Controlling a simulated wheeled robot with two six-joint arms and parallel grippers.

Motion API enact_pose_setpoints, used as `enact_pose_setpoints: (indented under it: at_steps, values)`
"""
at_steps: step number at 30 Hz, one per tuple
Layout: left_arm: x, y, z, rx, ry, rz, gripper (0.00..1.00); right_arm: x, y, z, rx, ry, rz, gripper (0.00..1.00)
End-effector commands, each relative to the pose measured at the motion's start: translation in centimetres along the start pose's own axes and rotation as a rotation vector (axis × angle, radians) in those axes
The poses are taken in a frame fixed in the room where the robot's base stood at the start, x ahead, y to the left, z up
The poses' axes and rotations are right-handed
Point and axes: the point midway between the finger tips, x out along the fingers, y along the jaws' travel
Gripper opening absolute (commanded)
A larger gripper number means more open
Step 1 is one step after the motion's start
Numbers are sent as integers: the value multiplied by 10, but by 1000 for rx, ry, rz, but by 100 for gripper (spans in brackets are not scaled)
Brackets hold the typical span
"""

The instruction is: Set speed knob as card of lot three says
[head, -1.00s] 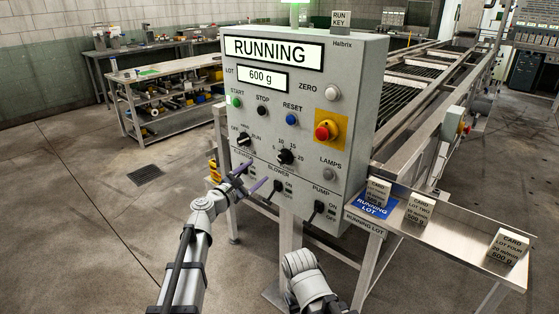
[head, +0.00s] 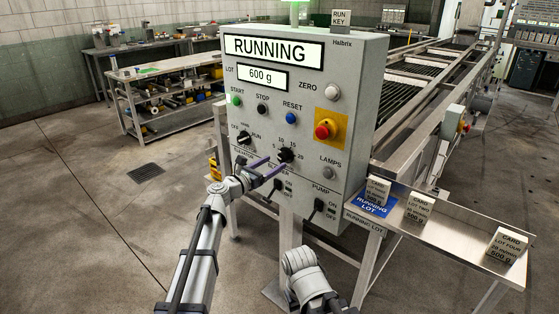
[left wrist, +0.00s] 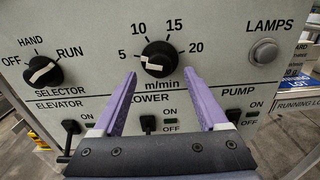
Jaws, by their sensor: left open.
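The speed knob (head: 285,155) is a black dial marked 5, 10, 15 and 20 m/min on the grey control panel (head: 350,75). In the left wrist view the knob (left wrist: 161,52) has a pale mark on its lower left side; its exact setting is hard to read. My left gripper (head: 277,163) is open, its purple fingers just in front of and below the knob, one towards each side. No grip on it shows. A card (head: 377,190) stands on the blue running-lot plate (head: 371,207); its small print is blurred. My right gripper is not visible.
The display reads RUNNING and 600 g. The selector knob (left wrist: 43,70) is left of the speed knob, the lamps button (left wrist: 264,51) right. Switches lie below. A red stop button (head: 326,130) sits above right. Cards for lot two (head: 419,207) and lot four (head: 506,246) stand on the shelf.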

Motion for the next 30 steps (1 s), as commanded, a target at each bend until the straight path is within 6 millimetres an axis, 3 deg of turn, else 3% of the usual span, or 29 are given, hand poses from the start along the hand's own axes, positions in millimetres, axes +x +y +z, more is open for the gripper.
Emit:
enact_pose_setpoints:
  at_steps: [7, 17, 30]
  values:
    - [39, 2, 0, 1, 0, 0, 76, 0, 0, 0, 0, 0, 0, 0]
    - [44, 0, 0, 1, 0, 1, 76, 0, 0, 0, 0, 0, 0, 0]
    - [44, 0, 0, 1, 0, 1, 26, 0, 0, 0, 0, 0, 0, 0]
